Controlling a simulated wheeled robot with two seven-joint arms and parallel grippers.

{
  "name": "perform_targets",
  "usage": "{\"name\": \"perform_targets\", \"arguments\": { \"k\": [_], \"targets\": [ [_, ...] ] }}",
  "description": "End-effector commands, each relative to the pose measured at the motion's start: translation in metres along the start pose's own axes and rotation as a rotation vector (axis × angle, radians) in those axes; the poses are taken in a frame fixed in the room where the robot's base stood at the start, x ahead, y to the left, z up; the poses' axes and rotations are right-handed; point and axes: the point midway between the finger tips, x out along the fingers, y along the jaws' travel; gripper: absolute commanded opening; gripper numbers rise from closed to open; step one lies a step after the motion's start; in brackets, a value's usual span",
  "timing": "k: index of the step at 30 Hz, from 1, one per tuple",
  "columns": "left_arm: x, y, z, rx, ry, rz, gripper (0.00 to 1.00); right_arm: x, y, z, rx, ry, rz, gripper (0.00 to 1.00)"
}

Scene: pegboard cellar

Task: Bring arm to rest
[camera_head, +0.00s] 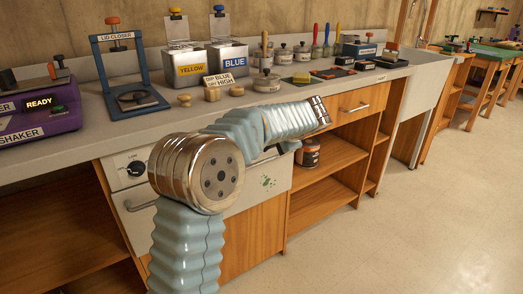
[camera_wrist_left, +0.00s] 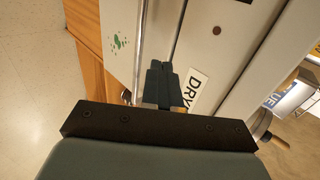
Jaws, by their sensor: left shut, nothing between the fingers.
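My left arm rises from the bottom of the head view and bends to the right in front of the counter. Its hand is mostly hidden behind the forearm there. In the left wrist view my left gripper (camera_wrist_left: 163,85) has its dark fingers together, with nothing held. The fingers are in front of the pale appliance front with a green splatter (camera_wrist_left: 119,41) and a "DRY" label (camera_wrist_left: 194,88). I cannot tell whether they touch it. My right gripper is in neither view.
The grey counter (camera_head: 185,117) holds a purple shaker (camera_head: 38,118), a blue press frame (camera_head: 137,80), yellow (camera_head: 190,70) and blue (camera_head: 228,62) tins, and several small tools. A dark can (camera_head: 308,153) stands on the shelf below. The floor (camera_head: 430,225) at right is clear.

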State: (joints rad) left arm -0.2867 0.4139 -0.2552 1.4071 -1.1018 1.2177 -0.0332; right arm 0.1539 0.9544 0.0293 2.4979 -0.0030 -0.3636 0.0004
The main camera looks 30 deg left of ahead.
Motion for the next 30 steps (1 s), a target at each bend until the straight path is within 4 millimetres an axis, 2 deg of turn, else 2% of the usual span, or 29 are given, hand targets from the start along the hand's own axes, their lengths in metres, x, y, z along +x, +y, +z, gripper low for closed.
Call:
{"name": "perform_targets", "arguments": {
  "k": [3,8,14,17,20,25,29,30],
  "targets": [
    [-0.021,0.001,-0.001,0.0,0.003,0.001,0.0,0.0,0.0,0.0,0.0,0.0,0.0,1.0],
    [-0.035,0.001,0.0,0.001,0.0,0.002,0.0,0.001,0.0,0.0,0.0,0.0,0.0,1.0],
    [-0.035,0.005,-0.001,0.006,0.001,0.008,0.0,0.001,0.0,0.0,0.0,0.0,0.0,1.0],
    [-0.024,0.026,-0.009,0.032,0.017,0.045,0.0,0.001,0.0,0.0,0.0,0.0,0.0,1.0],
    [-0.002,0.073,-0.021,0.082,0.052,0.134,0.0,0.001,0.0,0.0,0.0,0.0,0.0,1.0],
    [0.043,0.197,-0.033,0.147,0.123,0.382,0.0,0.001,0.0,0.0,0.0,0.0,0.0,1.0],
    [0.064,0.298,-0.021,0.135,0.151,0.598,0.0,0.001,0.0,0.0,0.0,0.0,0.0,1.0],
    [0.068,0.329,-0.013,0.118,0.153,0.668,0.0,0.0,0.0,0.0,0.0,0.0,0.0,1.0]
  ]
}}
